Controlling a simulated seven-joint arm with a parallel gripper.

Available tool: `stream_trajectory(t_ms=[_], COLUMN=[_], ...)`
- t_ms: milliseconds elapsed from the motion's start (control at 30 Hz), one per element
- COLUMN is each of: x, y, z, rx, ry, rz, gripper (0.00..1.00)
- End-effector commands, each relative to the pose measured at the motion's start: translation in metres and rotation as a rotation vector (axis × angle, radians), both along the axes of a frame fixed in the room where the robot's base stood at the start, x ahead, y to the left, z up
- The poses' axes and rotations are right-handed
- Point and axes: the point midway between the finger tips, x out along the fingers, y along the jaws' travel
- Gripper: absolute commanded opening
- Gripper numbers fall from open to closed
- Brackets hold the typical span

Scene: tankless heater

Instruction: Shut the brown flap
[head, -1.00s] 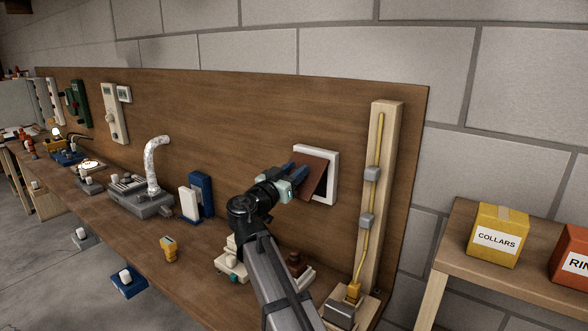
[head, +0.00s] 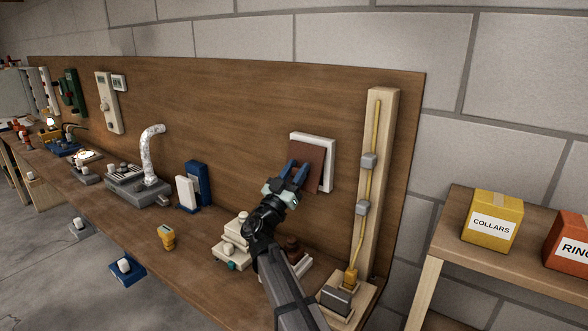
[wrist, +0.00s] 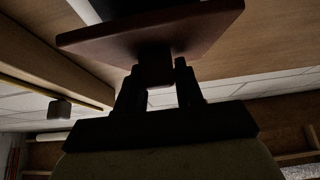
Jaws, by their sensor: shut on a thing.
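The brown flap (head: 308,160) sits in a white square frame (head: 329,165) on the wooden backboard. It stands a little out from the frame and overlaps its left side in the head view. My gripper (head: 296,174) is at the flap's lower left part, its blue fingers in front of it. In the wrist view, the flap (wrist: 110,42) is seen from below, with a dark gap behind it. There my gripper (wrist: 159,85) is shut on a small dark tab (wrist: 154,66) on the flap's near face. Part of the flap is hidden by the fingers.
A wooden post (head: 378,150) with a yellow cable and grey clips stands close right of the frame. Cream blocks (head: 232,240) and a dark brown item (head: 294,246) sit on the bench below my arm. A blue and white block pair (head: 196,184) stands to the left.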

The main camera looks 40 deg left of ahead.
Motion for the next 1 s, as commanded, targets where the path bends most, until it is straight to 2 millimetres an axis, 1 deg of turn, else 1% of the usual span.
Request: stream_trajectory(t_ms=[33,200,600,1000], x=[0.004,0.012,0.022,0.026], y=[0.000,0.000,0.000,-0.001], z=[-0.006,-0.012,-0.018,-0.019], rx=[0.002,0.001,-0.001,0.001], ry=[0.010,0.011,0.012,0.012], rz=[0.001,0.002,0.001,0.001], gripper=[0.00,0.00,0.00,0.00])
